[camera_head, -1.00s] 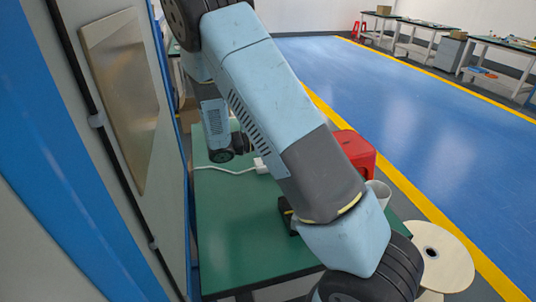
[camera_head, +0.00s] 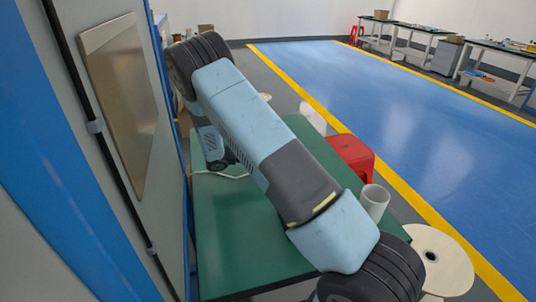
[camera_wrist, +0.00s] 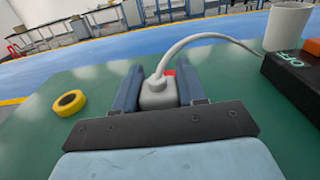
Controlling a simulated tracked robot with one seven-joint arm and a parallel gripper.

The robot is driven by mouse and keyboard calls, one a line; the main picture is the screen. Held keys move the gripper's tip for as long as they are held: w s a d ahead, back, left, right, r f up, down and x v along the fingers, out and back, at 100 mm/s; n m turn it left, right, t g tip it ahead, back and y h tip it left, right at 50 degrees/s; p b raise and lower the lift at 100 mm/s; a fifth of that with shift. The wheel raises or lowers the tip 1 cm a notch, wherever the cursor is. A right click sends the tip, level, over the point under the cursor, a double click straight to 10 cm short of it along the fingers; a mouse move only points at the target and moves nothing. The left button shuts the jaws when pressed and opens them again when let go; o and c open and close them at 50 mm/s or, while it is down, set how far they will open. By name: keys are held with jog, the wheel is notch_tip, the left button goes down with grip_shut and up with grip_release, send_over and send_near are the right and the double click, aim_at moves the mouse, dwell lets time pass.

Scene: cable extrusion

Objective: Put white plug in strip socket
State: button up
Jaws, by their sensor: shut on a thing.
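My gripper (camera_wrist: 160,84) is shut on the white plug (camera_wrist: 157,97) in the wrist view. The plug sits between the two fingers, and its pale cable curves up and off to the right. The black strip (camera_wrist: 289,82) with "OFF" lettering lies at the right edge, apart from the plug; only part of it shows, and its sockets cannot be made out. In the head view my arm hides the gripper, the plug and the strip. A piece of white cable (camera_head: 235,175) shows on the table's left side.
The green table (camera_head: 232,235) has clear room at its front left. A yellow ring (camera_wrist: 69,103) lies left of my gripper. A white cup (camera_head: 374,200) stands near the table's right edge. A red stool (camera_head: 352,158) is beyond it, and a tall cabinet (camera_head: 125,120) borders the left.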

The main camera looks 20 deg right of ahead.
jog(key=shift+f, duration=0.9)
jog(key=shift+f, duration=0.6)
jog(key=o, duration=1.1)
jog(key=shift+c, duration=0.2)
